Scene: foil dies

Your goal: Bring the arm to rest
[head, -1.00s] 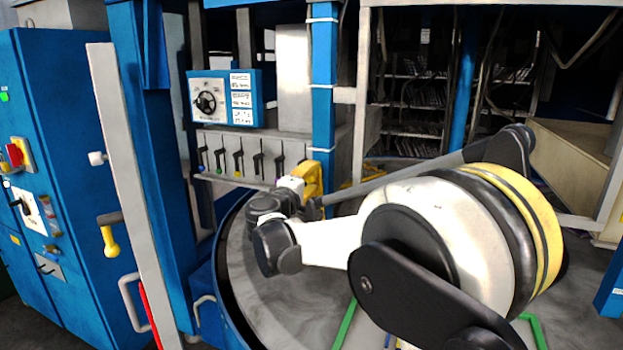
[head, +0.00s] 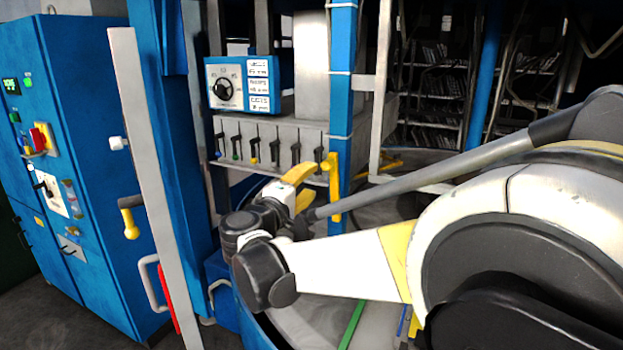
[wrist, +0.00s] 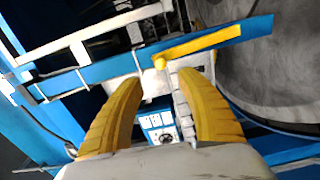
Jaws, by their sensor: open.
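My gripper (wrist: 160,105) has two yellow fingers spread apart in the wrist view, with nothing between them. In the head view my gripper (head: 303,188) shows as yellow fingers at the end of my folded white and black arm, in front of the row of small levers. My arm covers the lower right of the head view. The gripper's contact with anything near it cannot be told from the head view. In the wrist view a yellow handle (wrist: 205,44) on a blue bar lies beyond the fingertips.
A blue control box with a dial (head: 225,88) stands above the row of levers (head: 254,150). A blue cabinet (head: 85,150) with buttons and switches is at the left, beside a pale upright bar (head: 150,180). A grey round surface (head: 310,312) lies below my arm.

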